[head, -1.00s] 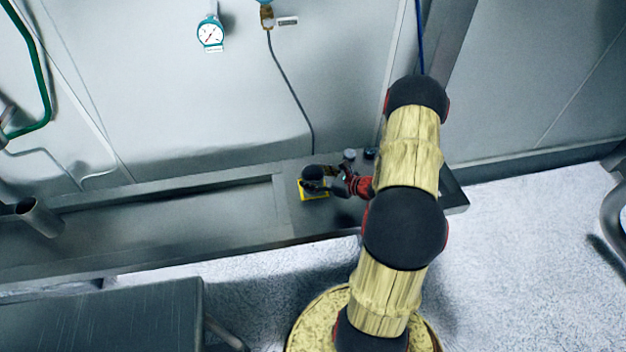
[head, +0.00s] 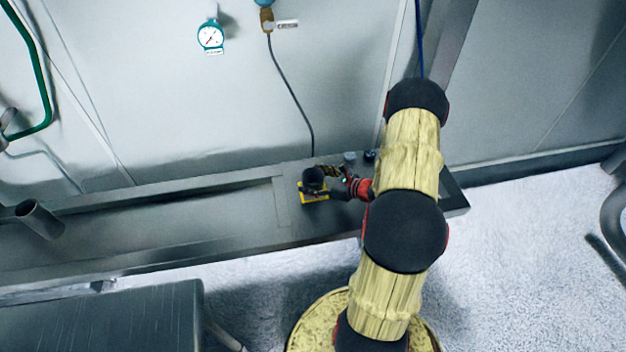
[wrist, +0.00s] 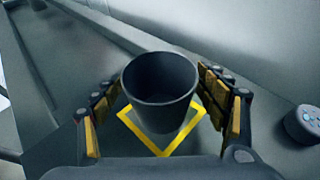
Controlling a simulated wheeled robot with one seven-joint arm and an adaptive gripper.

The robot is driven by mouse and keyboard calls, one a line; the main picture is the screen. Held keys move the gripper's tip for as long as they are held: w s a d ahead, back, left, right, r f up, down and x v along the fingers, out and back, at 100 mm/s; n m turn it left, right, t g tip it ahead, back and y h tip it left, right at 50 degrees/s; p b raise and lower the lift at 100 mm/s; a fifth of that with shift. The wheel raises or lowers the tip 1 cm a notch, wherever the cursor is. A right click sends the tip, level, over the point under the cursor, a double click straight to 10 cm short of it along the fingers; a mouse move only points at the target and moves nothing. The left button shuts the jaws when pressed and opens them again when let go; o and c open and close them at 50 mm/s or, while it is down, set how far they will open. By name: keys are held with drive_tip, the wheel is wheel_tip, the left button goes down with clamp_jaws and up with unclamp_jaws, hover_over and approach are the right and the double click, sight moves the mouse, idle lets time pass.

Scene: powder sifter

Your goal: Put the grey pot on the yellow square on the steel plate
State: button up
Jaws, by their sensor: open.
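The grey pot (wrist: 160,95) stands upright, its open top facing up, inside the yellow square (wrist: 176,148) outline in the wrist view. In the head view the pot (head: 313,176) also shows over the yellow square (head: 316,198) on the steel plate (head: 290,211). My gripper (wrist: 162,98) is open around the pot, one finger on each side, with a gap visible on each side.
Small round items (head: 350,157) stand behind my gripper in the head view. A wall with a gauge (head: 210,36) rises behind. The plate to the left is clear.

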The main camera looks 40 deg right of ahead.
drive_tip(key=shift+r, duration=0.25)
drive_tip(key=p+v, duration=0.4)
drive_tip(key=v, duration=0.8)
drive_tip(key=w+a+r+n+g+y, duration=0.2)
drive_tip(key=a+r+n+g, duration=0.2)
drive_tip(key=a+r+n, duration=0.6)
drive_tip(key=w+a+r+n+g+y, duration=0.1)
drive_tip(key=a+r+n+g+y, duration=0.25)
drive_tip(key=a+r+n, duration=0.6)
drive_tip(key=s+a+r+n+h, duration=0.8)
drive_tip(key=s+a+r+n, duration=0.5)
drive_tip(key=a+r+n, duration=0.1)
drive_tip(key=shift+s, duration=0.3)
drive_tip(key=shift+a+r+h, duration=0.1)
drive_tip(key=shift+r+h, duration=0.05)
drive_tip(key=shift+h, duration=0.1)
